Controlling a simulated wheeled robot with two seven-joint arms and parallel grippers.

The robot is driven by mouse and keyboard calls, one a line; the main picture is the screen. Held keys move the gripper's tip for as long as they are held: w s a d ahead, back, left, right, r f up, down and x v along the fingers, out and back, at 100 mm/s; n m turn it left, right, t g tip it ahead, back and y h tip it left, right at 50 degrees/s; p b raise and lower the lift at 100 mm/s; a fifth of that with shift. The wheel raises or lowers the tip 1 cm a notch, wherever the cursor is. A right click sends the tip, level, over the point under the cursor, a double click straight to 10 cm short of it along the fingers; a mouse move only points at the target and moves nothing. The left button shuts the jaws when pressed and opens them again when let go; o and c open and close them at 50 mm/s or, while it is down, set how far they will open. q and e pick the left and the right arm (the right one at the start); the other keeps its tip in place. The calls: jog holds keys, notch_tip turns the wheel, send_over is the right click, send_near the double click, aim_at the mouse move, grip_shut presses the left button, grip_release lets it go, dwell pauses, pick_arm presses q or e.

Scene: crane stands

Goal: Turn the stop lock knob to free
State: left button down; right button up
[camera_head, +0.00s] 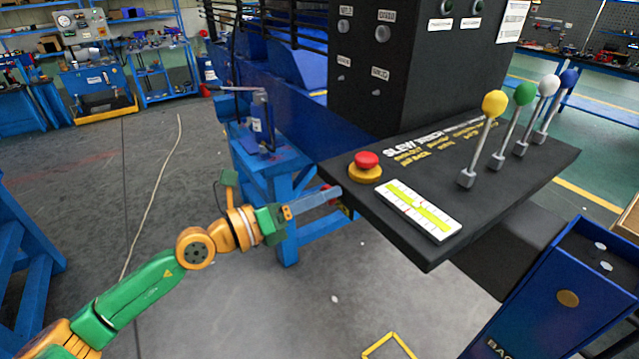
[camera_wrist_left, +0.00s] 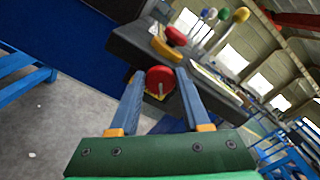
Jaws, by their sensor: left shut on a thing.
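The stop lock knob is a round red knob (camera_wrist_left: 160,77) with a pale pointer line on its face. It sits on the side of the dark console (camera_head: 425,250), with some yellow behind it. In the head view the knob is mostly hidden by my left gripper (camera_head: 330,194), which reaches in from the left at the console's left end. In the wrist view the two blue-grey fingers of my left gripper (camera_wrist_left: 161,84) stand on either side of the knob, shut on it. The label wording is too small to read. My right gripper is not in view.
A red mushroom button (camera_head: 367,160) on a yellow base sits on the console top, above the knob. A white-and-yellow scale (camera_head: 418,210) and several ball-topped levers stand further right. A blue stand (camera_head: 280,215) is behind my gripper. The floor in front is mostly clear.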

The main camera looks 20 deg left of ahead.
pick_arm(q)
jog(key=shift+a+f+n+p, duration=0.1)
jog(key=shift+n+p, duration=1.5)
jog(key=shift+n, duration=0.9)
jog(key=shift+f+n+p, duration=0.1)
jog(key=shift+n+p, duration=1.45)
jog(key=shift+n, duration=0.95)
jog(key=shift+c, duration=1.9)
grip_release()
jog(key=shift+w, duration=0.1)
